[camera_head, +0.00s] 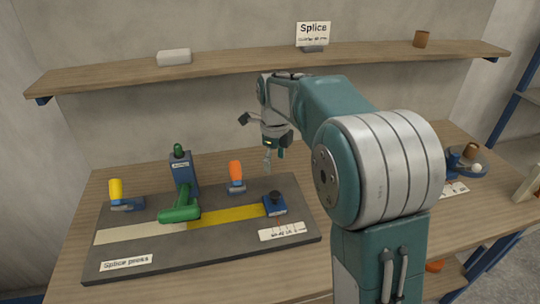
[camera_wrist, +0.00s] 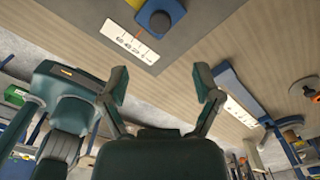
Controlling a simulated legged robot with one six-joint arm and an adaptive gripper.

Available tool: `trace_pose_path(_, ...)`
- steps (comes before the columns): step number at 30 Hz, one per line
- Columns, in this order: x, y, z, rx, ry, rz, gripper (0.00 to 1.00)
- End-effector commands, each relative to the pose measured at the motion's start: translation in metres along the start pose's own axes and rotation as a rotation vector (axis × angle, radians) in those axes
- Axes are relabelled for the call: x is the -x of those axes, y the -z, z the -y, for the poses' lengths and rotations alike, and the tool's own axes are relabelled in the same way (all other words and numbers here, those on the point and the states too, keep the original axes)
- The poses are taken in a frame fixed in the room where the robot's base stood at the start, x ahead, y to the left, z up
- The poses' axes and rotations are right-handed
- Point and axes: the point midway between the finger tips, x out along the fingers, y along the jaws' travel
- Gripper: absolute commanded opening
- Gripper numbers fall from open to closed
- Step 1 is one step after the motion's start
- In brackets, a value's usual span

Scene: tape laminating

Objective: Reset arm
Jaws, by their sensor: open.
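My gripper (camera_head: 274,157) hangs above the wooden workbench behind the right side of the splice press, pointing down. In the wrist view my gripper (camera_wrist: 165,92) has its two fingers spread wide with nothing between them. The dark splice press board (camera_head: 210,256) lies on the bench. It bears a pale strip (camera_head: 140,233) and a yellow strip (camera_head: 232,216) laid end to end, with a green handle (camera_head: 180,208) over their meeting place. A blue block with a dark knob (camera_head: 275,204) sits at the yellow strip's right end and also shows in the wrist view (camera_wrist: 160,18).
Yellow-handled (camera_head: 117,192) and orange-handled (camera_head: 236,175) clamps and a blue post (camera_head: 183,170) stand along the board's back. A wall shelf (camera_head: 240,65) runs above. A round blue holder (camera_head: 468,160) is at the bench's right. My arm hides the bench's middle right.

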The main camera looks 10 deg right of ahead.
Motion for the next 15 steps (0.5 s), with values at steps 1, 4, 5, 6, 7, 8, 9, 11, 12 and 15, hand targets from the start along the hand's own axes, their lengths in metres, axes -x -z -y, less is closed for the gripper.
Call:
trace_pose_path(1,0.000,0.000,0.000,0.000,0.000,0.000,0.82)
trace_pose_path(4,0.001,0.001,-0.001,0.010,0.002,0.002,0.82)
trace_pose_path(5,0.003,0.002,-0.002,0.023,0.005,0.005,0.82)
trace_pose_path(6,0.007,0.005,-0.005,0.054,0.011,0.010,0.82)
trace_pose_path(7,0.010,0.008,-0.008,0.088,0.017,0.015,0.82)
trace_pose_path(8,0.015,0.011,-0.012,0.131,0.026,0.022,0.82)
trace_pose_path(9,0.022,0.018,-0.018,0.201,0.038,0.031,0.82)
trace_pose_path(11,0.032,0.028,-0.029,0.325,0.062,0.044,0.82)
trace_pose_path(12,0.038,0.035,-0.036,0.410,0.079,0.052,0.82)
trace_pose_path(15,0.050,0.053,-0.054,0.623,0.126,0.064,0.82)
